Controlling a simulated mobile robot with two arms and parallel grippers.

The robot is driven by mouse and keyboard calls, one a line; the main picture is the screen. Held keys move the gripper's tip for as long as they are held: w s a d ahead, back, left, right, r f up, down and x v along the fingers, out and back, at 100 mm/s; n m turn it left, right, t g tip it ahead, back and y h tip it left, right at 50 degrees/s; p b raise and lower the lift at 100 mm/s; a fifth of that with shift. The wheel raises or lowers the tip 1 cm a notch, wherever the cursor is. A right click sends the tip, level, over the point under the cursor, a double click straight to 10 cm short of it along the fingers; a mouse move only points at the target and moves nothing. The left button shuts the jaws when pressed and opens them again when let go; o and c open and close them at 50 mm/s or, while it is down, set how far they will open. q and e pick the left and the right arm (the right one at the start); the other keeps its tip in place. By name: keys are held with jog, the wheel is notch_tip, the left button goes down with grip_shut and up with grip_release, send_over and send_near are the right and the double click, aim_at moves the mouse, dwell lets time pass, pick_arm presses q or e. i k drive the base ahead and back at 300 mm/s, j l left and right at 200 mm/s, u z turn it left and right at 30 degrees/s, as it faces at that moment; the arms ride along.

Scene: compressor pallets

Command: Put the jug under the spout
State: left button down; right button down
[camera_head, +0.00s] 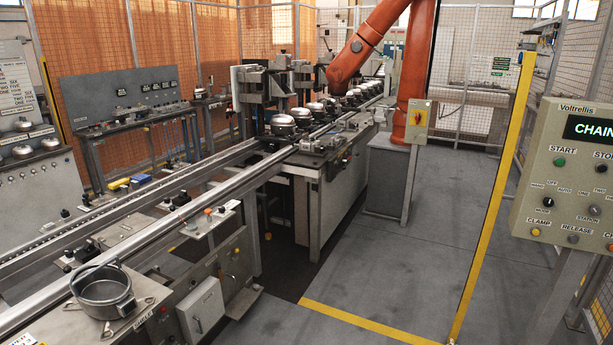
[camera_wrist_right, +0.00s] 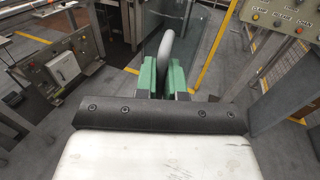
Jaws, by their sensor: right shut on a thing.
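In the right wrist view, my right gripper (camera_wrist_right: 163,80), with green fingers, is shut on a thick grey curved handle (camera_wrist_right: 166,50). The handle appears to belong to a see-through, greyish jug (camera_wrist_right: 200,48) just beyond the fingers; its base and much of its outline are hard to make out. Neither the jug nor my right gripper shows in the head view. My left gripper is in neither view. I cannot pick out a spout in either view.
Long rails (camera_head: 170,217) lead to domed compressors (camera_head: 283,130) and an orange robot arm (camera_head: 365,45). A control panel (camera_head: 570,165) stands at right. Grey floor (camera_head: 400,245) in the middle is open.

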aim_at(240, 305)
jog(key=i, duration=1.85)
jog(key=i+u, duration=0.15)
jog(key=i, duration=0.35)
jog(key=i+l+u, duration=0.15)
jog(key=i, duration=0.35)
jog(key=i+l+u, duration=0.2)
jog(key=i, duration=0.3)
jog(key=u, duration=2.25)
